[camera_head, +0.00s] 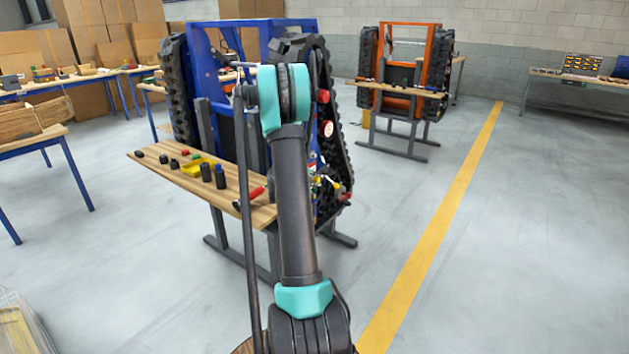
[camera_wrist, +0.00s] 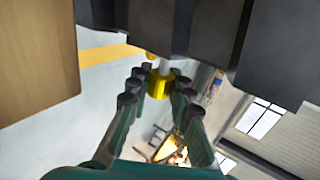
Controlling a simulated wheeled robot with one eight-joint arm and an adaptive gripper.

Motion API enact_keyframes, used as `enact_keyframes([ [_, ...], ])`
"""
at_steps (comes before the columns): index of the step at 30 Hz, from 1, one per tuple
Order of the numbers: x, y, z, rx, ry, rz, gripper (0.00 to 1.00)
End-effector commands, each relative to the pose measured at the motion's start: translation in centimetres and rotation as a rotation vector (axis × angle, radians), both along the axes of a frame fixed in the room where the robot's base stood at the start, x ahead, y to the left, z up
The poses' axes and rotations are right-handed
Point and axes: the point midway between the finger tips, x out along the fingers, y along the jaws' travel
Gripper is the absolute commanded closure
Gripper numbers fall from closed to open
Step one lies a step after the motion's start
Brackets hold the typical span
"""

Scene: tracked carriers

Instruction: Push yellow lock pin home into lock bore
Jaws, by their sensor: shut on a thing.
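In the wrist view, the yellow lock pin (camera_wrist: 159,86) has a yellow head and a pale metal shaft (camera_wrist: 167,66). The shaft points up towards the dark underside of the carrier (camera_wrist: 205,35). My gripper (camera_wrist: 158,78) is shut on the yellow head, with dark finger pads on both sides. The lock bore cannot be made out, and I cannot tell how deep the shaft sits. In the head view, the blue tracked carrier (camera_head: 262,38) stands ahead; my arm hides much of its right side, and the pin cannot be made out clearly.
An orange carrier (camera_head: 408,60) stands farther back. The floor to the right, around the yellow line (camera_head: 440,240), is clear.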

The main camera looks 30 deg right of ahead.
Motion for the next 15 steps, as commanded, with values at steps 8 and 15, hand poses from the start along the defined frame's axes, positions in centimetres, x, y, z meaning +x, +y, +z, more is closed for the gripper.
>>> enact_keyframes([
  [8, -1.0, -0.4, 0.0, 0.0, 0.0, -0.001, 1.0],
  [15, -1.8, -0.8, 0.0, -0.001, -0.001, -0.001, 1.0],
])
